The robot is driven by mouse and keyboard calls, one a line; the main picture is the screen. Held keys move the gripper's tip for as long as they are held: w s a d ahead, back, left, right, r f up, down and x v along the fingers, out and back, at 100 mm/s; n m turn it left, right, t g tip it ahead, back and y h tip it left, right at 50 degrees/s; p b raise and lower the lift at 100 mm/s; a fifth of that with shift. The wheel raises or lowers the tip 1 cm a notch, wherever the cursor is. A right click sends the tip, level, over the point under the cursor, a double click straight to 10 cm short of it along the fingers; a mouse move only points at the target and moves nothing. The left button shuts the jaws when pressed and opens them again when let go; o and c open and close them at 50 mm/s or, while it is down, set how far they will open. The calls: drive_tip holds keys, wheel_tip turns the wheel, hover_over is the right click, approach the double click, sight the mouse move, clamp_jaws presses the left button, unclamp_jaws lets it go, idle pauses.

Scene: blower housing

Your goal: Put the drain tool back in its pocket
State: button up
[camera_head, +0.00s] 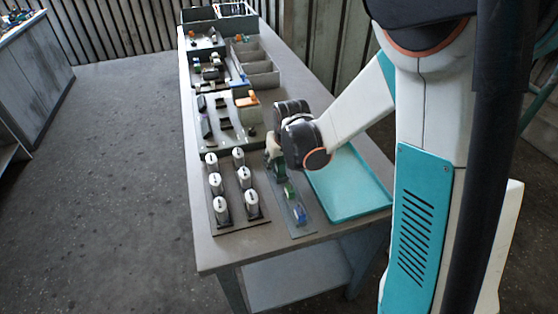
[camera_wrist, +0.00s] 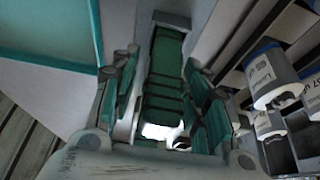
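My gripper (camera_wrist: 163,72) points down at the near half of the bench, above the far end of a narrow grey strip (camera_head: 283,212). A dark green ribbed piece (camera_wrist: 166,62), perhaps the drain tool, lies between its fingers in the wrist view. A pale gap shows along its left side, so I cannot tell whether the fingers grip it. In the head view a dark green part (camera_head: 278,170) shows under my gripper. A green piece (camera_head: 290,191) and a blue piece (camera_head: 300,214) sit nearer on the strip. I cannot make out an empty pocket.
A board (camera_head: 236,222) with several white labelled canisters (camera_head: 221,208) stands left of the strip. A shallow teal tray (camera_head: 350,205) lies to the right. Trays of small parts (camera_head: 203,135) and grey bins (camera_head: 262,80) fill the bench further back.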

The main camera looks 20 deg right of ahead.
drive_tip(key=shift+r, duration=0.1)
drive_tip(key=v, duration=1.2)
drive_tip(key=shift+s, duration=0.15)
drive_tip(key=s+r+t, duration=0.1)
drive_tip(key=s+r, duration=0.1)
drive_tip(key=s, duration=0.7)
drive_tip(key=s+r+t, duration=0.1)
drive_tip(key=s+r, duration=0.2)
drive_tip(key=s, duration=0.7)
drive_tip(key=shift+s+r+t, duration=0.3)
drive_tip(key=shift+r+t, duration=0.05)
drive_tip(key=shift+t, duration=0.05)
